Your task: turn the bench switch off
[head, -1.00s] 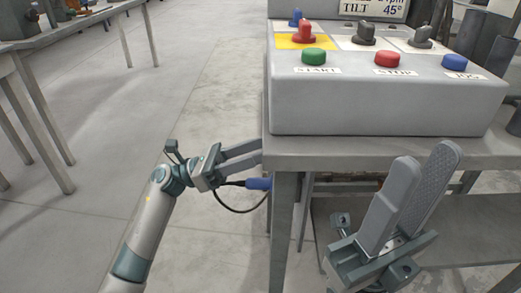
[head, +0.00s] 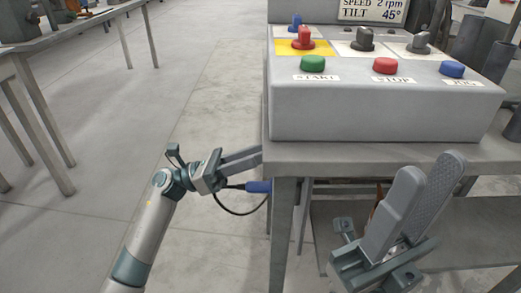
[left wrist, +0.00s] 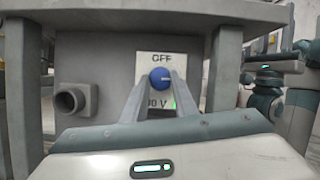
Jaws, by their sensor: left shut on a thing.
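The bench switch is a blue round knob (left wrist: 160,78) on a white plate (left wrist: 143,66) on the bench's grey side, seen in the left wrist view. The plate reads OFF above the knob; the lettering below, ending in "00 V", is partly hidden by my fingers. My left gripper (left wrist: 161,84) is shut on the knob. In the head view my left gripper (head: 258,155) reaches the bench's left side and its fingertips meet the bench edge; the knob is hidden there. Which way the knob points is unclear. My right gripper (head: 428,166) is open and empty before the bench front.
A grey control box (head: 380,115) stands on the bench (head: 350,152), with green START, red STOP and blue JOG buttons and several levers. A blue plug (head: 258,186) with a black cable is below my left gripper. A pipe stub (left wrist: 72,100) sits left of the plate.

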